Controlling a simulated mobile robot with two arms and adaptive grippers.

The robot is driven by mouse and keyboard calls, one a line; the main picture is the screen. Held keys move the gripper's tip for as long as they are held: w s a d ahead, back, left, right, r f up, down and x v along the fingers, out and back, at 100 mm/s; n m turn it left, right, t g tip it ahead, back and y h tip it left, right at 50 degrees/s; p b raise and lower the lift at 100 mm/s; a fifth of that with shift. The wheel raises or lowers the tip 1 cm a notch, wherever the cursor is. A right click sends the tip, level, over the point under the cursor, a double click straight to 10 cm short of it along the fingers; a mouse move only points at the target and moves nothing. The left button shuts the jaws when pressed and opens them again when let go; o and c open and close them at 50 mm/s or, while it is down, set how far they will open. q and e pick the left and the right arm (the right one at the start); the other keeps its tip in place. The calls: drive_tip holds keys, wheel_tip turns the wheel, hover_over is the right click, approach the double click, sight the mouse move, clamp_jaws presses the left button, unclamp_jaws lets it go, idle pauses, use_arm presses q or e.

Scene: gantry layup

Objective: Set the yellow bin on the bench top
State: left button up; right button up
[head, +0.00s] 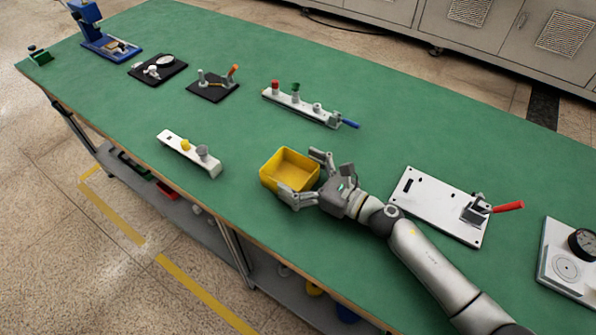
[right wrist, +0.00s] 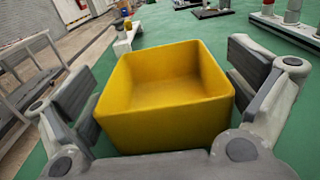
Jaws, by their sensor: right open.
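The yellow bin (head: 290,168) is upright and empty on the green bench top (head: 370,85), near the middle of the bench in the head view. My right gripper (head: 308,176) is open, with one finger on either side of the bin. In the right wrist view the bin (right wrist: 165,97) fills the space between the two spread fingers (right wrist: 160,95), with small gaps showing at its sides. The bin's underside is hidden. My left gripper does not show.
A white fixture with pegs (head: 190,152) stands left of the bin, and a longer one (head: 310,107) behind it. A white plate with a red-handled clamp (head: 435,205) lies right, near my right arm. A dial gauge stand (head: 575,255) is at far right. Green bench surface around the bin is clear.

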drive_tip(key=shift+r, duration=0.25)
drive_tip(key=b+v, duration=0.1)
drive_tip(key=v, duration=0.4)
drive_tip(key=b+v, duration=0.1)
drive_tip(key=v, duration=0.4)
drive_tip(key=shift+s+d+f, duration=0.25)
drive_tip(key=shift+d, duration=0.05)
drive_tip(key=shift+s+d+r+b, duration=0.15)
drive_tip(key=shift+s+d+b, duration=0.2)
drive_tip(key=shift+d, duration=0.15)
drive_tip(key=shift+r, duration=0.1)
